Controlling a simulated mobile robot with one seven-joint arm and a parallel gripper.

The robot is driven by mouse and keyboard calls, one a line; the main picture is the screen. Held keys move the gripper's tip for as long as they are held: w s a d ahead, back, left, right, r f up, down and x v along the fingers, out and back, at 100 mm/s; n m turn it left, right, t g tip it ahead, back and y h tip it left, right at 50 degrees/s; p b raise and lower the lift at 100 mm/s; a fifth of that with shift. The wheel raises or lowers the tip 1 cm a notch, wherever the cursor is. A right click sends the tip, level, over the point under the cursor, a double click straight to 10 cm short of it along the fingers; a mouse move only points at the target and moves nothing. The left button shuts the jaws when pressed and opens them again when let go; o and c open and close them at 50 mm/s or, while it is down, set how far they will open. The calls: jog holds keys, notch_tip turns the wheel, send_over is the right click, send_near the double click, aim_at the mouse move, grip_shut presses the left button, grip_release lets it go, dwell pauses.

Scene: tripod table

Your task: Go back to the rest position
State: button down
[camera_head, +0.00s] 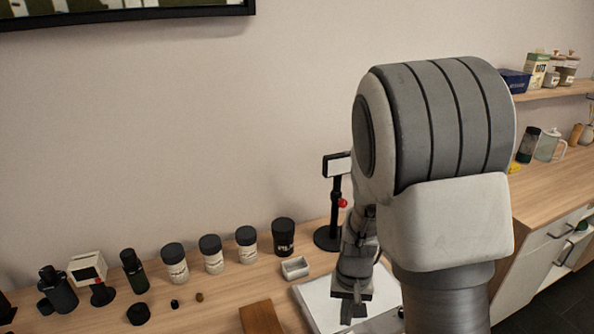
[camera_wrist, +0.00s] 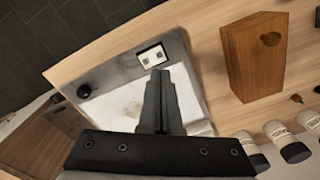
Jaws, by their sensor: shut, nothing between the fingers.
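The same board (camera_head: 318,300) shows partly behind the gripper in the head view. How high the fingers are above the board I cannot tell.
A wooden block (camera_wrist: 250,62) stands beside the board; it also shows in the head view (camera_head: 260,318). Several black-lidded jars (camera_head: 212,255) line the table's back.

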jog(key=s+r+t, duration=0.1)
jog(key=s+r, duration=0.3)
jog(key=r, duration=0.4)
jog(key=s+r+n+t, duration=0.1)
jog(key=s+r+t, duration=0.1)
jog(key=s+r, duration=0.3)
jog(key=s+r+n+t, duration=0.1)
jog(key=s+r, duration=0.4)
jog(key=r, duration=0.6)
jog(key=shift+r+t, duration=0.2)
jog(key=shift+t, duration=0.5)
jog(key=shift+a+n, duration=0.1)
jog(key=shift+n, duration=0.2)
